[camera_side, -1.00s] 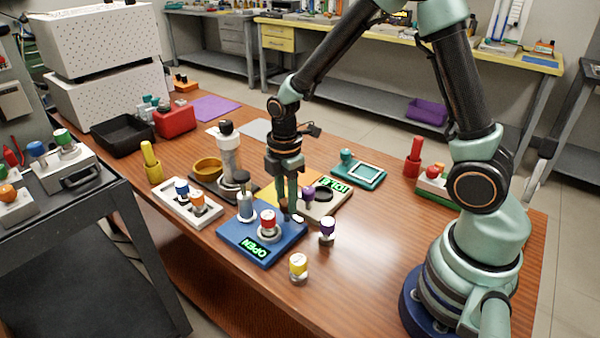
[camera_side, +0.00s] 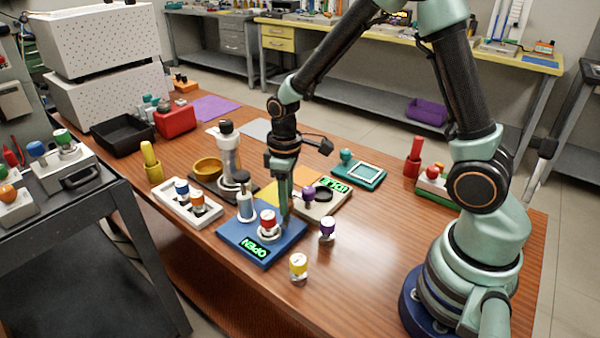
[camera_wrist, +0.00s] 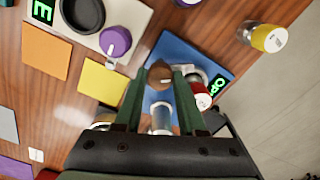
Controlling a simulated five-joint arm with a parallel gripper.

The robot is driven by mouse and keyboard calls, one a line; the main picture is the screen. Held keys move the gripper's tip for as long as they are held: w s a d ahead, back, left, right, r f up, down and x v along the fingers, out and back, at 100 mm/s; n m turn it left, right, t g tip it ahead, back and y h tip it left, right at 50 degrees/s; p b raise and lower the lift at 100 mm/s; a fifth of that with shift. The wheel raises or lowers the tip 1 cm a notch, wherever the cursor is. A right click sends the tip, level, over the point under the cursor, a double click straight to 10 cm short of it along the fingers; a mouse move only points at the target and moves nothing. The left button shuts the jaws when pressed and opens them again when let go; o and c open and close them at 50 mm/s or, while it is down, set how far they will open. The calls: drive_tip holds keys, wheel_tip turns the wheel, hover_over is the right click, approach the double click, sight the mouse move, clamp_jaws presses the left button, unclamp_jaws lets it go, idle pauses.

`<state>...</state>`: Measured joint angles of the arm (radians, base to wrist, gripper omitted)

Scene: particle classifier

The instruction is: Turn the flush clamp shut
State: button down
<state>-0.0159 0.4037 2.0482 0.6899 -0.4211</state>
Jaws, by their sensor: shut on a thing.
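The blue clamp station (camera_side: 232,243) carries a green "OPEN" display (camera_side: 256,248), a red-capped vial (camera_side: 267,220) and a grey cylinder with a dark top (camera_side: 246,208). My gripper (camera_side: 286,222) points down at its right edge, just right of the red-capped vial. In the wrist view my gripper (camera_wrist: 160,76) has its two green fingers on either side of a round brown knob, which I take for the flush clamp (camera_wrist: 160,74). The fingers are shut on it. In the side view the fingers hide the clamp.
A pale station (camera_side: 327,205) with a second green display is just behind. The white vial rack (camera_side: 178,208) lies left. The table front right is clear.

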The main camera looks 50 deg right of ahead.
drive_tip(key=m, duration=0.6)
drive_tip(key=shift+m, duration=0.3)
idle(0.4)
drive_tip(key=c, duration=0.5)
unclamp_jaws()
drive_tip(key=shift+r, duration=0.1)
wheel_tip(320, 180, up, 12)
drive_tip(key=shift+r, duration=0.1)
